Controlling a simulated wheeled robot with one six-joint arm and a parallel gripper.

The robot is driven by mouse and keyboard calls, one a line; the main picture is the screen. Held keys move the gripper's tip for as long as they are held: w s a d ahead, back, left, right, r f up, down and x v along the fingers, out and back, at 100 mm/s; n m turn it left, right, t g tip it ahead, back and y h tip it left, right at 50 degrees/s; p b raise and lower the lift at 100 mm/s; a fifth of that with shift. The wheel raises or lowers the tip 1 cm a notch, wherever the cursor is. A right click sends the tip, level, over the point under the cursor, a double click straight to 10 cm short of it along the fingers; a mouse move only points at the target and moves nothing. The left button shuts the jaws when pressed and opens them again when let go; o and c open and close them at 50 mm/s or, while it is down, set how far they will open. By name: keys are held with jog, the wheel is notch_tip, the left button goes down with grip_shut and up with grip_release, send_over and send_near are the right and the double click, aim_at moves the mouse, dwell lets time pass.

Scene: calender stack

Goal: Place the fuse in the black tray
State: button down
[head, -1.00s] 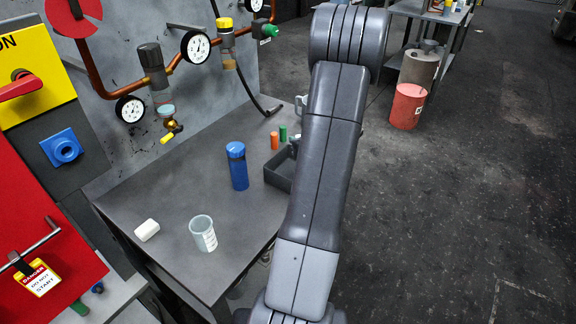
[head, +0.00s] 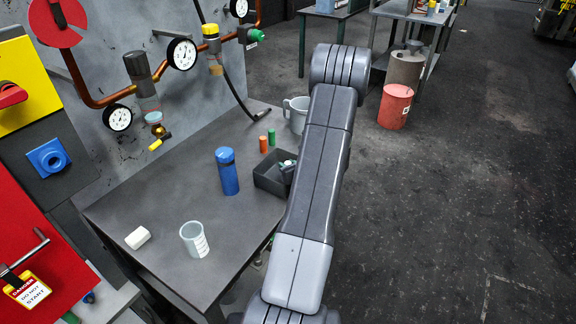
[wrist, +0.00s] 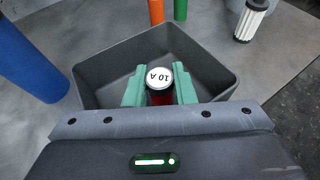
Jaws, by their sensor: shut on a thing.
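The fuse (wrist: 159,80) has a white end marked "10 A" and a dark red body. In the wrist view my gripper (wrist: 159,88) is shut on it, with a green finger on each side. The black tray (wrist: 100,58) is a dark open box below and around the fuse in that view. I cannot tell whether the fuse touches the tray floor. In the head view the tray (head: 266,183) sits at the bench's right edge, partly hidden by my arm. The fuse is not clear there.
A blue bottle (head: 228,172) stands left of the tray. Orange (head: 263,144) and green (head: 271,137) cylinders stand behind it. A grey jug (head: 296,112) and a white ribbed cylinder (wrist: 252,18) are nearby.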

jog(key=shift+f+b, duration=0.2)
jog(key=shift+b, duration=0.1)
jog(key=c, duration=1.2)
grip_release()
jog(key=shift+r, duration=0.1)
jog(key=shift+r+p, duration=0.15)
jog(key=shift+p, duration=0.2)
jog(key=b+v, duration=0.2)
jog(key=v, duration=1)
